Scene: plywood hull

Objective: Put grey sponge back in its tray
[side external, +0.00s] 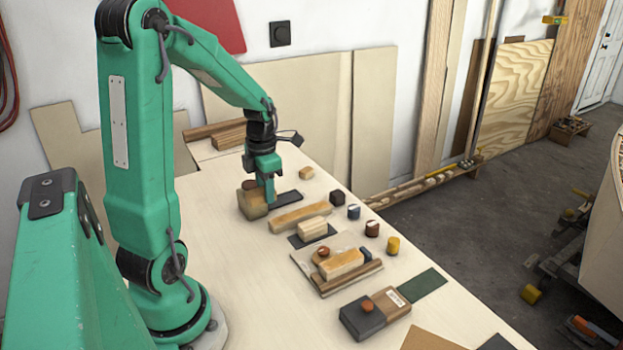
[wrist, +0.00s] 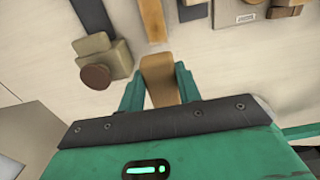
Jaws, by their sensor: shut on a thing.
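My gripper (side external: 266,190) is low over the far left part of the workbench, beside a tan block with a brown round knob (side external: 251,186). In the wrist view its green fingers (wrist: 160,92) are shut on a tan-brown block (wrist: 159,72). The side view mostly hides this block, and I cannot tell whether it touches the bench. The knobbed block (wrist: 95,76) stands left of the fingers, apart from them. No piece shows clearly as a grey sponge; a dark grey block (side external: 362,320) lies at the front of the bench. A shallow tray-like board (side external: 312,273) holds wooden pieces mid-bench.
A long wooden bar (side external: 300,217) and a dark strip (side external: 288,199) lie close to my gripper. A green mat (side external: 424,284) lies at the front right. The bench's left front is bare.

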